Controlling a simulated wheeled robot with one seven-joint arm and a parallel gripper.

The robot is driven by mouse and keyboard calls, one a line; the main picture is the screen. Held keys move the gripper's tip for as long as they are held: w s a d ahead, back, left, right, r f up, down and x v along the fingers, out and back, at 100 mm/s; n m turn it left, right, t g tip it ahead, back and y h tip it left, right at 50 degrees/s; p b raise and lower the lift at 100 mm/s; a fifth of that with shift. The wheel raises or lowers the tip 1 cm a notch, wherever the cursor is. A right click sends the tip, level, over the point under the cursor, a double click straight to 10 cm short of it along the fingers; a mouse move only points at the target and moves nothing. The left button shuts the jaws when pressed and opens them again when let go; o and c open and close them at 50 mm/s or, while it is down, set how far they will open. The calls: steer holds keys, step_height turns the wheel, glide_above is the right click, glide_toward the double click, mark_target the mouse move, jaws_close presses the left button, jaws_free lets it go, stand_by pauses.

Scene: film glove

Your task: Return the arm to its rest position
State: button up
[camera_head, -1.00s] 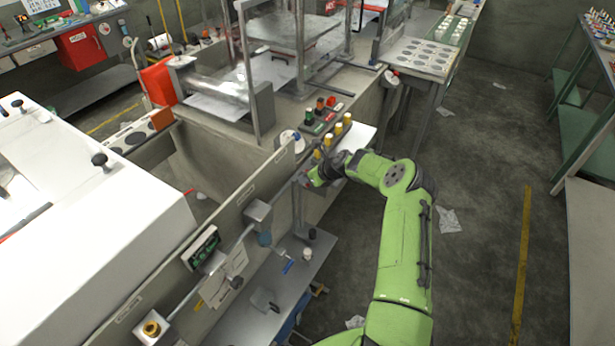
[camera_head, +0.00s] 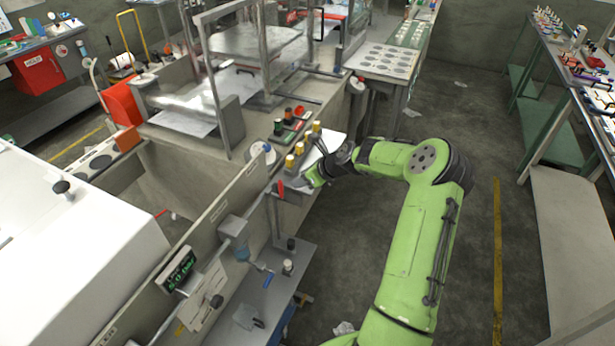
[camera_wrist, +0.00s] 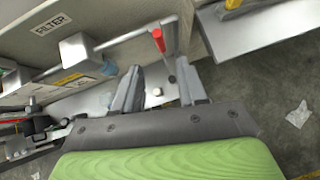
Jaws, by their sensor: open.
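My green arm (camera_head: 420,245) reaches forward from the bottom right and bends left at its elbow. My gripper (camera_head: 318,163) is at its end, beside the front of the grey bench and close to the row of yellow-topped knobs (camera_head: 300,148). In the wrist view my gripper (camera_wrist: 158,88) has its two grey fingers well apart, with nothing held between them. A red lever handle (camera_wrist: 158,40) shows beyond the fingertips, apart from them. The red handle (camera_head: 281,187) also shows in the head view, just left of my gripper.
The grey bench (camera_head: 165,175) with machine frames lies to the left. The floor (camera_head: 470,160) to the right is mostly open, with scraps of paper and a yellow line. Green-legged tables (camera_head: 545,110) stand at the right.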

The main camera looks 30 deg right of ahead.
steer(key=v, duration=0.2)
steer(key=shift+s+r, duration=0.15)
steer(key=shift+r, duration=0.05)
